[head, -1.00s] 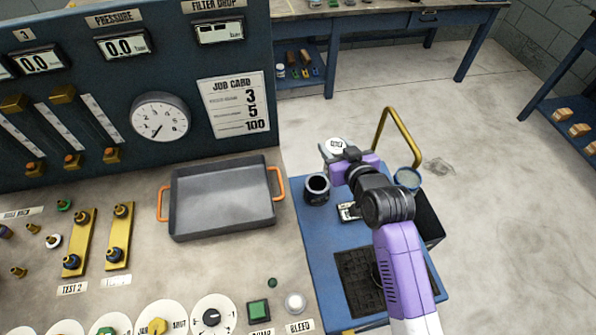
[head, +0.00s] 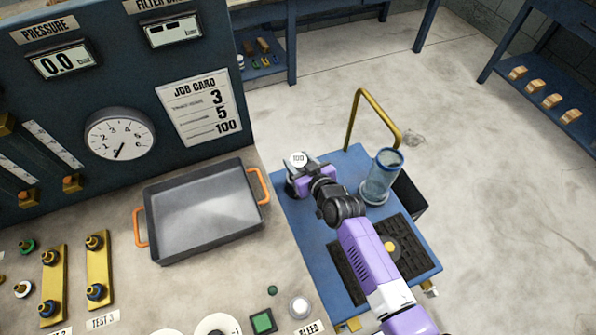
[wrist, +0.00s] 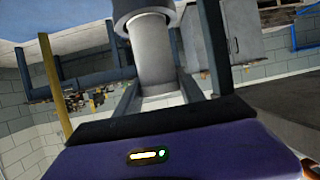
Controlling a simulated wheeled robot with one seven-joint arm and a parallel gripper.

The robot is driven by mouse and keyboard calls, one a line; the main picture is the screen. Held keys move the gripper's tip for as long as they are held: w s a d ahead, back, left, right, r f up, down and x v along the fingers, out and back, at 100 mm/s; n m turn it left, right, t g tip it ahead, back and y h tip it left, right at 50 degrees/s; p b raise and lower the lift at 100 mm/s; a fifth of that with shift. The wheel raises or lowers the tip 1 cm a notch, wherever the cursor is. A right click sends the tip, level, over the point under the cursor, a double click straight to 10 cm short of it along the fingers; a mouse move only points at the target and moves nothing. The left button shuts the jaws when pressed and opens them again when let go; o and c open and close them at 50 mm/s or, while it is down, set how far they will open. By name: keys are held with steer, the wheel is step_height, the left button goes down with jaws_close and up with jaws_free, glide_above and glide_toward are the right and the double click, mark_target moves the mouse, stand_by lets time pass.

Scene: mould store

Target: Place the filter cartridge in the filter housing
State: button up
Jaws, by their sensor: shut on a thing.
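My gripper (head: 299,182) is shut on a pale cylinder with a wider grey end, which I take for the filter cartridge (wrist: 152,62). Its round white top, marked 100, shows in the head view (head: 298,159). It is held over the back left corner of the blue trolley. A clear tube with a blue rim, perhaps the filter housing (head: 381,178), stands upright on the trolley, right of my gripper and apart from it. A dark shape (head: 290,188) beside the gripper may be the black cup; the gripper partly hides it. The cartridge's lower end is hidden in the head view.
The blue trolley (head: 287,213) has a brass handle (head: 354,112) and a black ribbed mat (head: 407,240). A grey tray (head: 205,212) with orange handles lies on the bench to the left. A gauge panel (head: 60,110) stands behind it.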

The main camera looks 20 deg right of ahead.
steer(key=shift+f+b, duration=0.9)
steer(key=shift+f, duration=1.6)
steer(key=shift+f, duration=0.25)
steer(key=o, duration=1.4)
steer(key=shift+o, duration=0.2)
steer(key=shift+r, duration=0.1)
steer(key=shift+r, duration=0.1)
steer(key=v, duration=1.2)
steer(key=shift+s, duration=0.1)
